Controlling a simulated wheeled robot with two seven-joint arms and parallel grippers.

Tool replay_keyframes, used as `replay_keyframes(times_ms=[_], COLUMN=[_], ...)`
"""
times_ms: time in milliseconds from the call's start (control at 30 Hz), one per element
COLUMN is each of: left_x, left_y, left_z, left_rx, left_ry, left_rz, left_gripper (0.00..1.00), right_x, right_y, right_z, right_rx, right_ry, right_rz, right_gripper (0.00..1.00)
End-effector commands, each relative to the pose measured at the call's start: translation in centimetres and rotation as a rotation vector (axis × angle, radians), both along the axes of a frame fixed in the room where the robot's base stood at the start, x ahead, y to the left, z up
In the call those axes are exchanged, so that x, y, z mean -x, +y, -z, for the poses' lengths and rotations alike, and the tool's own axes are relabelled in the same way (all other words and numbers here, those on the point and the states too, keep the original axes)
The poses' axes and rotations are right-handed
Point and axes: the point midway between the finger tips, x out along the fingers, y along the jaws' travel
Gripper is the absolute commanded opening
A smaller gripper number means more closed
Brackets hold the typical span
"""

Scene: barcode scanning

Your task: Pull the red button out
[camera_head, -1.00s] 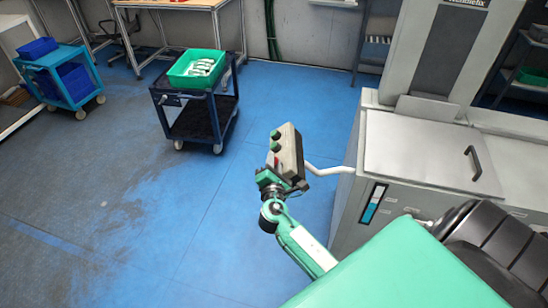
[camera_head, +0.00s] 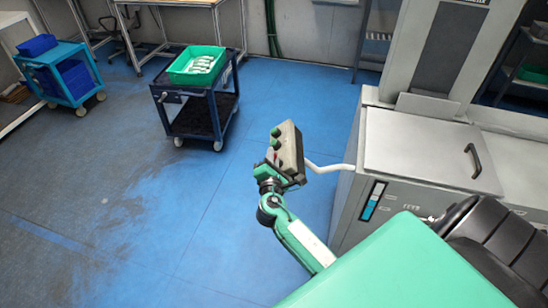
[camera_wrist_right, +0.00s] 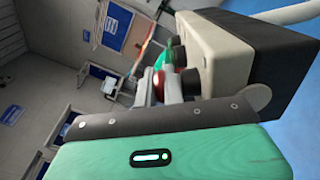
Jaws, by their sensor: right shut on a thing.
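The control box (camera_head: 291,150) is a beige and dark box on a white bent arm fixed to the grey machine. Two green buttons (camera_head: 275,137) show on its upper face in the head view. The red button (camera_wrist_right: 158,84) shows in the right wrist view, between the fingers and below a green button (camera_wrist_right: 169,54). My right gripper (camera_head: 270,167) is at the lower part of the box face, and it also shows in the right wrist view (camera_wrist_right: 172,88). It is shut on the red button, which is partly hidden by the fingers. My left gripper is not in view.
The grey machine (camera_head: 400,195) with a handled lid stands right of the box. A white bent arm (camera_head: 328,167) joins the two. A dark cart (camera_head: 200,122) with a green crate (camera_head: 197,75) stands behind left. The blue floor between is clear.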

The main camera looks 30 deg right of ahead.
Motion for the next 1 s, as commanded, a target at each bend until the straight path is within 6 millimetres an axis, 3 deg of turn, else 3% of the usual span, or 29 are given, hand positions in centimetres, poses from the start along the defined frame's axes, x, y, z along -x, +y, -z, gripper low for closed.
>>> replay_keyframes(times_ms=[33,100,533,1000], left_x=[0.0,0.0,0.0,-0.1], left_y=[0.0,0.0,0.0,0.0], left_z=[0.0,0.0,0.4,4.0], left_rx=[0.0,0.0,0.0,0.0], left_ry=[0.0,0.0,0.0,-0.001], left_rz=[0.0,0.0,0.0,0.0], left_gripper=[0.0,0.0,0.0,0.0], right_x=[-0.2,-0.2,0.7,8.8], right_y=[0.1,0.1,0.7,6.2], right_z=[-0.5,-0.5,-0.1,0.1], right_rx=[0.002,0.003,0.001,0.0], right_ry=[-0.008,-0.009,-0.005,-0.007], right_rz=[-0.003,-0.003,-0.003,-0.002], right_gripper=[0.0,0.19,0.19,0.19])
